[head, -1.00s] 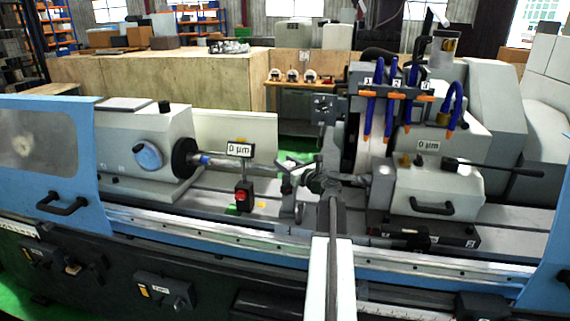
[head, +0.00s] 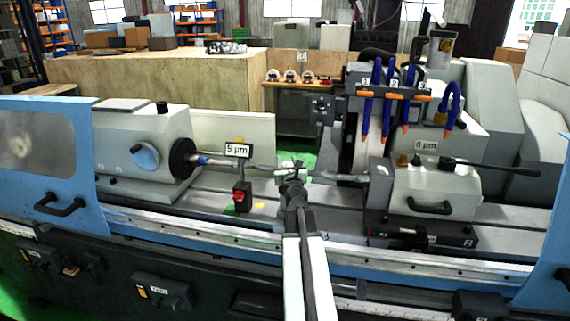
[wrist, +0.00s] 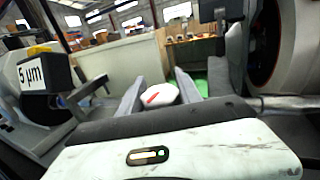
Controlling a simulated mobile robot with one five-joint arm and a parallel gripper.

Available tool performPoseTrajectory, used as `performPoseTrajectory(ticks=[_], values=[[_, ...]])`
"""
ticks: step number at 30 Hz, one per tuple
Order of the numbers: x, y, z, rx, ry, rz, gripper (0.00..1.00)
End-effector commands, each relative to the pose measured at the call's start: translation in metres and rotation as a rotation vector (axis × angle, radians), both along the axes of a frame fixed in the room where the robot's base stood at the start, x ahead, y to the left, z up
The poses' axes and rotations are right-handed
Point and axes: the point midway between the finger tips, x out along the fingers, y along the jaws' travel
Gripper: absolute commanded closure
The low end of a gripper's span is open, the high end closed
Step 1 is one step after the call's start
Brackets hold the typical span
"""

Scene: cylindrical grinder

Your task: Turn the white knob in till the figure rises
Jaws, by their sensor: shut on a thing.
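The white knob (wrist: 159,95) with a red mark on its face sits between the two fingers of my gripper (wrist: 158,88) in the wrist view. The fingers are shut on it, one on each side. In the head view my gripper (head: 292,172) is at the steady rest in the middle of the machine, and my arm hides most of the knob there. The left display (head: 237,150) reads 5 µm, and it also shows in the wrist view (wrist: 35,72). A second display (head: 426,145) on the right reads 0 µm.
The headstock (head: 145,150) stands at the left and the tailstock (head: 434,186) at the right. The grinding wheel (head: 347,140) is behind my gripper. A red button box (head: 241,197) is left of my arm. Blue coolant hoses (head: 387,100) hang at the upper right.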

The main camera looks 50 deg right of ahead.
Motion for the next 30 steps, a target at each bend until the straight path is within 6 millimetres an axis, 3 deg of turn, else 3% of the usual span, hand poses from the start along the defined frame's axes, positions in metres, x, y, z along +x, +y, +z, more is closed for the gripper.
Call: performPoseTrajectory(ticks=[20,21,23,30], values=[[-0.0020,-0.0033,0.0004,0.000,0.000,-0.079,1.00],[-0.0020,-0.0033,0.0004,0.000,0.000,-0.079,0.54],[-0.0019,-0.0032,0.0004,0.000,0.000,-0.078,0.38],[-0.0016,-0.0024,0.0002,0.000,0.000,-0.076,0.38]])
